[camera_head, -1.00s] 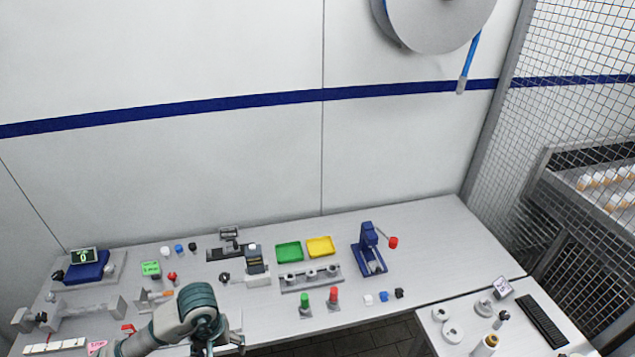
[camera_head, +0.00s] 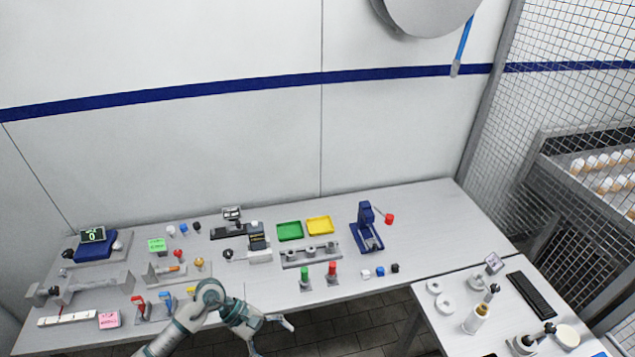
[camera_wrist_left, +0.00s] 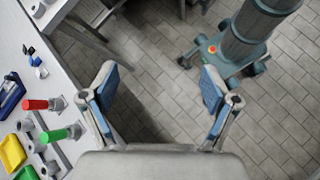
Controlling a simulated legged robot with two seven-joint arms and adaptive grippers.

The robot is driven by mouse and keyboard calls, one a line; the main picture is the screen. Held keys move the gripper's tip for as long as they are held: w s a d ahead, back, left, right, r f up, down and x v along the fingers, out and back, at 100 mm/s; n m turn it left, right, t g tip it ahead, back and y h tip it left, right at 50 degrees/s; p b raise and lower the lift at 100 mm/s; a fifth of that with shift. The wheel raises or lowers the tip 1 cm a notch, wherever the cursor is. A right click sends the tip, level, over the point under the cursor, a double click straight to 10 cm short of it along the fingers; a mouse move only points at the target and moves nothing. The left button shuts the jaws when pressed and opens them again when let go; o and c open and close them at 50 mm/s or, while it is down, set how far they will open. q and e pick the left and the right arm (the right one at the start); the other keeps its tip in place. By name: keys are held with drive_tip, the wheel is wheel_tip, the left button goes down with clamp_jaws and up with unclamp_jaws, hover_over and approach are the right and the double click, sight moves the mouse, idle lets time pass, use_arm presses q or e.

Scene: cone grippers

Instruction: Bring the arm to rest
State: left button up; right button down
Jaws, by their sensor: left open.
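My left arm comes in from the bottom left of the head view. Its gripper (camera_head: 272,338) hangs by the front edge of the long table (camera_head: 425,215), over the floor in the picture. In the left wrist view the two blue-padded fingers of the gripper (camera_wrist_left: 158,75) stand wide apart. Only tiled floor shows between them, so it is open and empty. My right arm and gripper are not in view.
A side table (camera_head: 455,300) stands at right. Tiled floor (camera_head: 375,325) between is clear.

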use_arm(q)
drive_tip(key=w+d+f+n+t+h, duration=0.3)
drive_tip(key=w+f+n+t+h, duration=0.6)
drive_tip(key=n, duration=1)
drive_tip(key=a+f+n+t+y+b, duration=0.1)
drive_tip(key=a+f+n+t+y, duration=0.35)
drive_tip(key=f+n, duration=0.65)
drive_tip(key=a+f+n+t+y, duration=0.3)
drive_tip(key=a+f+n+y, duration=0.3)
drive_tip(key=f+n, duration=0.4)
drive_tip(key=s+a+f+n+g+y, duration=0.25)
drive_tip(key=s+f+n, duration=0.25)
drive_tip(key=s+f, duration=0.35)
drive_tip(key=s+a+f+n+g+y, duration=0.2)
drive_tip(key=s+a+f+n+y, duration=0.15)
drive_tip(key=s+f+n, duration=0.5)
drive_tip(key=s+f+n+g+y, duration=0.1)
drive_tip(key=s+f, duration=0.5)
drive_tip(key=s, duration=0.8)
drive_tip(key=s+f+n+g, duration=0.4)
drive_tip(key=s+f+g, duration=0.2)
drive_tip(key=s, duration=0.8)
drive_tip(key=shift+a+f+n+g+y+b, duration=0.2)
drive_tip(key=shift+n+g+y+b, duration=0.1)
drive_tip(key=shift+n+y+b, duration=0.1)
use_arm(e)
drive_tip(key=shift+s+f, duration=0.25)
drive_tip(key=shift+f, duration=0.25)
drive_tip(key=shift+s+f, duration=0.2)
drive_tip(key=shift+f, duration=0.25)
